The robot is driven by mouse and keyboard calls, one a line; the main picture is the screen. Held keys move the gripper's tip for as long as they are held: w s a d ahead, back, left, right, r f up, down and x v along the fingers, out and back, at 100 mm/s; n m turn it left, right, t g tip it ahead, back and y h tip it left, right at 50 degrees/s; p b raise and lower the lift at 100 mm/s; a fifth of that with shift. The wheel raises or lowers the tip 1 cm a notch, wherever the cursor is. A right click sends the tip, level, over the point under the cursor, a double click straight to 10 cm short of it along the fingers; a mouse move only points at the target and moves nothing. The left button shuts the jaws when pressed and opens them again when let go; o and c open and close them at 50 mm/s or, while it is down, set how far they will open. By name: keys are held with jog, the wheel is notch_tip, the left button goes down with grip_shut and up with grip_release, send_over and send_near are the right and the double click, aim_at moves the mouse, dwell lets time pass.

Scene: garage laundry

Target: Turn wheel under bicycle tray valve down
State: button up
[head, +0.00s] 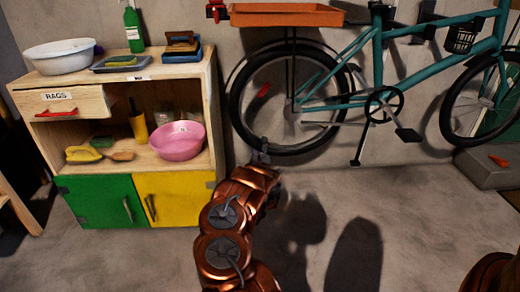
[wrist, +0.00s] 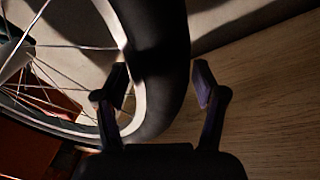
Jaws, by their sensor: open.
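The bicycle's rear wheel (head: 236,104) hangs against the wall under the orange tray (head: 287,17). It has a black tyre, a pale rim and thin spokes. A small red piece (head: 263,90) shows among the spokes, left of the hub; I cannot tell whether it is the valve. My gripper (head: 261,154) is at the wheel's lower left edge. In the wrist view the gripper (wrist: 160,76) is open, with the black tyre (wrist: 160,50) passing between its fingers. The left finger is near the rim and spokes; contact is unclear.
A wooden cabinet (head: 135,84) with green and yellow doors stands close left of the wheel. A pink bowl (head: 178,141) sits on its shelf. The teal bicycle frame (head: 345,99) and a pedal (head: 408,134) are to the right. Floor below the bicycle is clear.

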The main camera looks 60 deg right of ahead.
jog(key=shift+w+d+r, duration=0.1)
jog(key=shift+w+d, duration=0.05)
jog(key=shift+d, duration=0.05)
jog(key=shift+c, duration=0.3)
grip_shut()
dwell(0.3)
